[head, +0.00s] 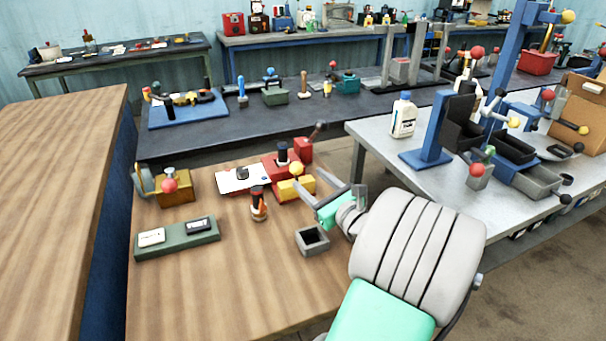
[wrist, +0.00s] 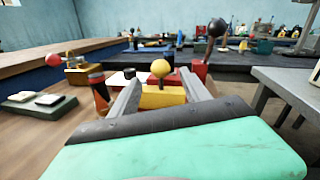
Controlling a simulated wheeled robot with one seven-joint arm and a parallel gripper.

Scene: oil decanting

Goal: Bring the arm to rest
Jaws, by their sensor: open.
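My gripper (head: 309,178) is in the head view over the right side of the wooden bench, fingers pointing away to the upper left. In the wrist view its two grey fingers (wrist: 160,76) stand apart with nothing held between them. A yellow block with a yellow ball knob (head: 296,186) lies beyond the fingertips and shows between the fingers in the wrist view (wrist: 160,96). I cannot tell the exact gap between them. My teal and grey arm fills the lower right of the head view.
A grey open box (head: 312,240) sits just below my gripper. An orange-black bottle (head: 258,203), red fixture (head: 283,164) and green tray (head: 177,238) share the wooden bench (head: 240,290). A grey table (head: 400,150) with a white jug (head: 403,116) and blue stand (head: 433,135) is at right.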

